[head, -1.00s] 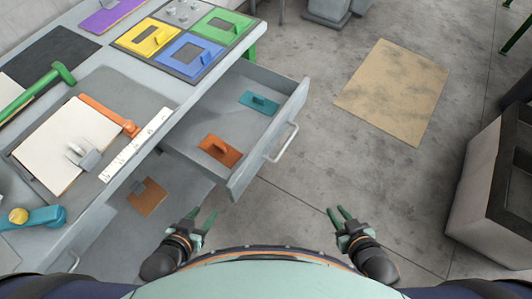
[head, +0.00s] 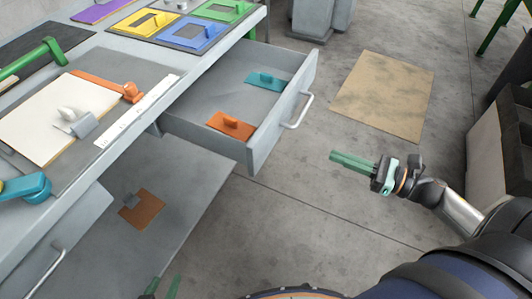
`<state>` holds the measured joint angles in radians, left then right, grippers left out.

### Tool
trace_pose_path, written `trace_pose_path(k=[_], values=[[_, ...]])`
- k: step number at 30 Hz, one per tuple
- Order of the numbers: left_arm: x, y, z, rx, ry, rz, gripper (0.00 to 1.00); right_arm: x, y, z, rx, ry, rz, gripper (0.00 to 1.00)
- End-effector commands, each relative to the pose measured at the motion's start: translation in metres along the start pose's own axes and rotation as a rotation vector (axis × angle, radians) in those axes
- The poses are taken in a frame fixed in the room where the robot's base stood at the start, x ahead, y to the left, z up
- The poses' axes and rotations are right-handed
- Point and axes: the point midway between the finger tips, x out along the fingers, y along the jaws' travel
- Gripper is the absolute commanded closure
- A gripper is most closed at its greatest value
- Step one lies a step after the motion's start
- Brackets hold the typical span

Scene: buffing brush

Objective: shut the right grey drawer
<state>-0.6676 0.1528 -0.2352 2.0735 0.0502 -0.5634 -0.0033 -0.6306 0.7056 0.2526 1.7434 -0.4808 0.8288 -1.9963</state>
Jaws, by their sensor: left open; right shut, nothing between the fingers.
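The right grey drawer (head: 262,146) stands pulled out from the workbench, with its light handle (head: 298,110) on the front panel. Inside it lie an orange block with a grip (head: 231,125) and a teal one (head: 265,81). My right gripper (head: 334,160) is shut and empty, its green fingers pointing left, in front of the drawer and to the right of its near corner, apart from the handle. My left gripper (head: 163,286) shows only its green fingertips at the bottom edge, open and empty, well below the drawer.
The workbench (head: 170,60) on the left carries a white board, tools and coloured plates. Another drawer handle (head: 47,270) is at the lower left. A lower shelf (head: 175,215) holds a brown block (head: 141,208). Clear floor, with a tan mat (head: 385,95), lies right of the drawer.

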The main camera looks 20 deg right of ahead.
Motion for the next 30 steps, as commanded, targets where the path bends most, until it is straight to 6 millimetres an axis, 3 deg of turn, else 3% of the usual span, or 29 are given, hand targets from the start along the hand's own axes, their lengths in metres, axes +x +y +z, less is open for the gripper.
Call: trace_pose_path(k=[5,21,30], values=[[0.001,0.001,0.0,0.002,0.002,0.004,0.5,0.01,0.001,0.001,-0.045,-0.001,0.019,1.0],[0.005,-0.003,0.001,0.0,0.01,-0.006,0.5,0.106,0.002,0.001,-0.039,-0.002,0.016,1.0],[0.005,-0.003,0.0,-0.007,0.014,-0.008,0.5,0.135,0.002,0.001,-0.037,0.0,0.014,1.0]])
